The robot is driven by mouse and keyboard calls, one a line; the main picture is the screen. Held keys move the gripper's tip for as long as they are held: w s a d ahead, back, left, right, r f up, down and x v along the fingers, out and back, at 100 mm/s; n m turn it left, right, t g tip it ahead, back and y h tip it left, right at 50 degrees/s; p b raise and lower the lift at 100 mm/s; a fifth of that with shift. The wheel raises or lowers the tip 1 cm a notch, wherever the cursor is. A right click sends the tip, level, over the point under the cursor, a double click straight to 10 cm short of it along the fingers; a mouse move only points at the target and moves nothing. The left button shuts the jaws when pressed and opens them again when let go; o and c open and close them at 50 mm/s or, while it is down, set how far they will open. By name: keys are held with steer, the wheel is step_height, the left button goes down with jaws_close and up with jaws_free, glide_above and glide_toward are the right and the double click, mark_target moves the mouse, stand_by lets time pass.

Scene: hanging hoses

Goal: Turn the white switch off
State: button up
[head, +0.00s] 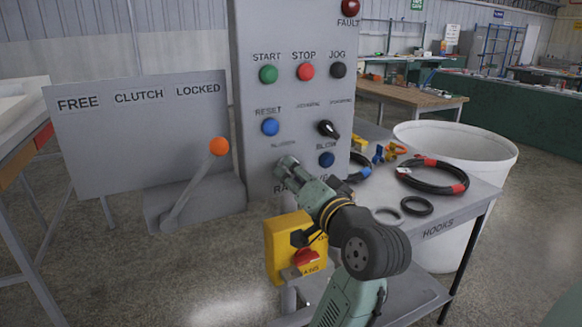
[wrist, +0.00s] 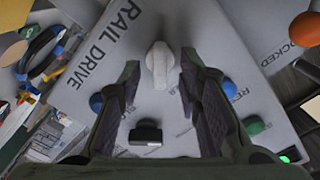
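The white switch (wrist: 159,62) is a pale knob on the grey control panel, beside the RAIL DRIVE lettering in the wrist view. It sits between and just beyond the fingertips of my gripper (wrist: 159,76). The fingers are open, one on each side of it, with a visible gap to the knob; whether they touch it at all is hard to judge in depth. In the head view my gripper (head: 287,168) is at the lower part of the control panel (head: 262,40), covering part of the RAIL DRIVE label. I cannot make out the switch clearly there.
A black selector knob (head: 328,128) and blue buttons (head: 270,127) sit above my gripper. A lever with an orange ball (head: 219,146) stands left. A yellow box with a red knob (head: 305,257) is below. A hook table (head: 440,212) with hoses and a white bin (head: 470,150) are right.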

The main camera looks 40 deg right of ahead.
steer(key=shift+x, duration=1.1)
jaws_close()
